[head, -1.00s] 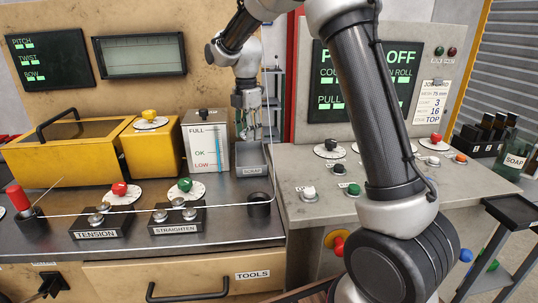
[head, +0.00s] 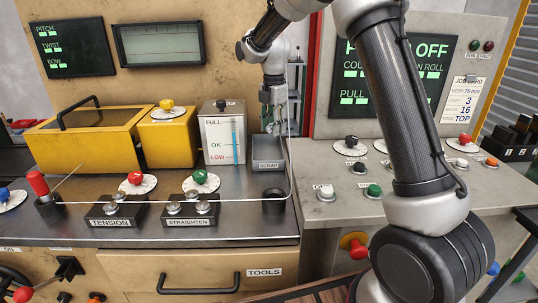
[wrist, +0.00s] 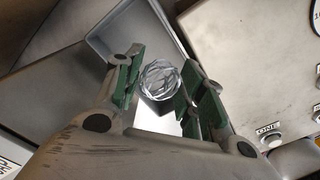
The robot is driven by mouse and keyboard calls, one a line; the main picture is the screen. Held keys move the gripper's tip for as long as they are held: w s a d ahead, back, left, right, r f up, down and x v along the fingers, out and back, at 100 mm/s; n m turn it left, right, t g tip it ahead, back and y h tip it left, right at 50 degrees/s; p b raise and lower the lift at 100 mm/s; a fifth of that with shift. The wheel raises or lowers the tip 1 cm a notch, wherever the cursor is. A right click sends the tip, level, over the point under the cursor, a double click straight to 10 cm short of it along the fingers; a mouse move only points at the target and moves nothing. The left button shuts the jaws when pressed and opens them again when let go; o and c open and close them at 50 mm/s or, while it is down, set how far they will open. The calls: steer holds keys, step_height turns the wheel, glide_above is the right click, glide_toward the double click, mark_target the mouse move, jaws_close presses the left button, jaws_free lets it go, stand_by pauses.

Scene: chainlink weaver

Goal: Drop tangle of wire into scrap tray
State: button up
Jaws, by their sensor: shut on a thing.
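The tangle of wire (wrist: 160,79) is a small silvery ball of loops, seen in the wrist view between the two green-padded fingers of my gripper (wrist: 158,88). My gripper is shut on it. In the head view my gripper (head: 274,126) points down above the scrap tray (head: 267,166), towards its back; the tangle cannot be made out there. The grey scrap tray, labelled SCRAP, stands on the bench right of the FULL/OK/LOW gauge box. In the wrist view the tray (wrist: 96,48) lies below and left of the tangle, which overlaps its right rim in the picture.
The gauge box (head: 222,140) stands close left of the tray. A dark round cup (head: 273,201) stands in front, with a thin wire running past it and up beside my gripper. A grey control panel (head: 326,150) with knobs is on the right.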

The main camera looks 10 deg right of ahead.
steer(key=o, duration=1)
step_height(320, 180, up, 12)
